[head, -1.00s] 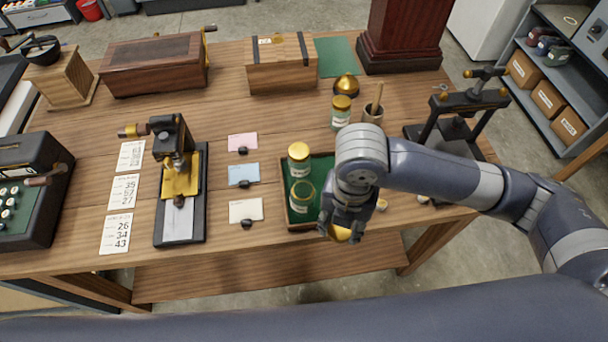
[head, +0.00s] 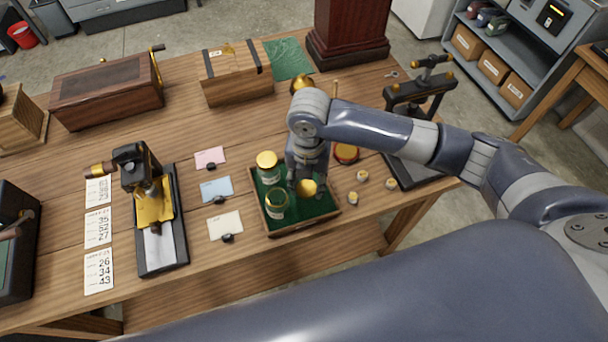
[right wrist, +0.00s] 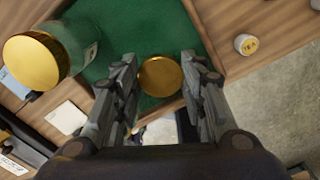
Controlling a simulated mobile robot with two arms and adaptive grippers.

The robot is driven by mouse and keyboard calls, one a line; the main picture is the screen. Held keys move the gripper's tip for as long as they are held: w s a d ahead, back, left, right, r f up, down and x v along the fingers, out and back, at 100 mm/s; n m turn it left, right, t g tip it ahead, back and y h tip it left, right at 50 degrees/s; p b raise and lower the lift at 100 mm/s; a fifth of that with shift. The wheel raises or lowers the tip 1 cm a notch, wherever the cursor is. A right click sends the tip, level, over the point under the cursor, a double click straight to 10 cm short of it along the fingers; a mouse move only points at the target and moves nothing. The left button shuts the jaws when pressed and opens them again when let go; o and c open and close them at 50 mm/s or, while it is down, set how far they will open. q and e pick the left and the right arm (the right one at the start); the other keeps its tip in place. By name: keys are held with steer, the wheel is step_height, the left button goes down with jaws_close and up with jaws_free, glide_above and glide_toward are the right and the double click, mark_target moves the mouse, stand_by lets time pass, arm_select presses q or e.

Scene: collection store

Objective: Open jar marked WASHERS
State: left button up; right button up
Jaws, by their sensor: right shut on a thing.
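My right gripper (head: 306,184) is over the right part of the green-lined tray (head: 304,230), shut on a round gold lid (head: 307,188). The lid shows between the fingers in the right wrist view (right wrist: 161,76), low over or on the green lining. I cannot tell whether it touches. To its left in the tray stand two green jars with pale labels. The rear jar (head: 268,174) has a gold lid on. The front jar (head: 276,210) shows a gold ring around a green top and looks open. The label words are too small to read. My left gripper is not in view.
Several small pots (head: 362,176) and a round reddish tin (head: 346,153) are right of the tray. A black press (head: 420,100) stands behind them. Cards (head: 217,188) lie left of the tray, beside a black stamping device (head: 150,190). Wooden boxes (head: 236,85) stand behind.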

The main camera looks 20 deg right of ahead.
steer(key=shift+w+d+f, duration=0.1)
steer(key=shift+w+d, duration=0.05)
steer(key=shift+w, duration=1.35)
step_height(320, 180, down, 3)
steer(key=shift+w+f+p, duration=0.1)
steer(key=shift+p, duration=0.75)
steer(key=shift+f, duration=0.2)
steer(key=shift+f, duration=0.2)
steer(key=o, duration=1.2)
steer(key=shift+r, duration=0.1)
